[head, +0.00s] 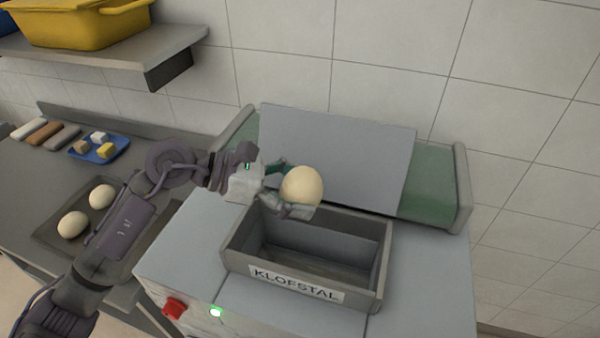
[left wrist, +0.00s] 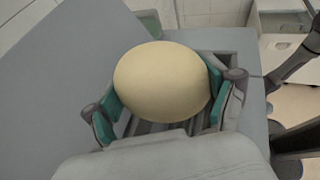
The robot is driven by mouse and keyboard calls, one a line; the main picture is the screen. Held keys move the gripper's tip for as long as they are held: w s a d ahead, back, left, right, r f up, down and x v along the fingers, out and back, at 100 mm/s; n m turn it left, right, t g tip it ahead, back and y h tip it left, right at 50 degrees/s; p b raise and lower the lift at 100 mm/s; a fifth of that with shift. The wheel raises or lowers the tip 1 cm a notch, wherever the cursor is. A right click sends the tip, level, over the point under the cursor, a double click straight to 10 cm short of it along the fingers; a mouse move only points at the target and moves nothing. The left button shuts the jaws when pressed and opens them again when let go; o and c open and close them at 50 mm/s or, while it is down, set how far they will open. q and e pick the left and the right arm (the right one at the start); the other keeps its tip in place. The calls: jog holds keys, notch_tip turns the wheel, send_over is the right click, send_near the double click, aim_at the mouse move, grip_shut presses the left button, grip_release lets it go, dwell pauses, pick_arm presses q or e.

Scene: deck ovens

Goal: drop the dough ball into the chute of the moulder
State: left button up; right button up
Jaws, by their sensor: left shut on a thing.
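My left gripper (head: 283,190) is shut on a pale dough ball (head: 302,186). It holds the ball above the back left part of the open grey chute (head: 378,268) of the moulder (head: 425,290). In the left wrist view the dough ball (left wrist: 162,82) sits between the teal finger pads, with the chute partly hidden beneath it. The chute carries a label reading KLOFSTAL, and the part of its floor that shows is empty. My right gripper is not seen in the head view.
A sloped grey plate (head: 335,155) and green belt (head: 435,193) lie behind the chute. Left, a dark tray (head: 62,247) holds two dough balls on the counter, near a blue tray (head: 112,152) with small blocks. A red button (head: 173,308) is on the moulder's front. A shelf (head: 110,42) with a yellow bin overhangs the back left.

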pick_arm(q)
jog(key=s+f, duration=0.1)
jog(key=f+b, duration=0.1)
jog(key=shift+s+f, duration=0.35)
jog(key=f, duration=0.1)
jog(key=f+b, duration=0.1)
jog(key=shift+w+f, duration=0.3)
jog(key=shift+f, duration=0.05)
jog(key=o, duration=0.9)
jog(key=shift+c, duration=0.2)
jog(key=shift+o, duration=1.1)
jog(key=v, duration=1.2)
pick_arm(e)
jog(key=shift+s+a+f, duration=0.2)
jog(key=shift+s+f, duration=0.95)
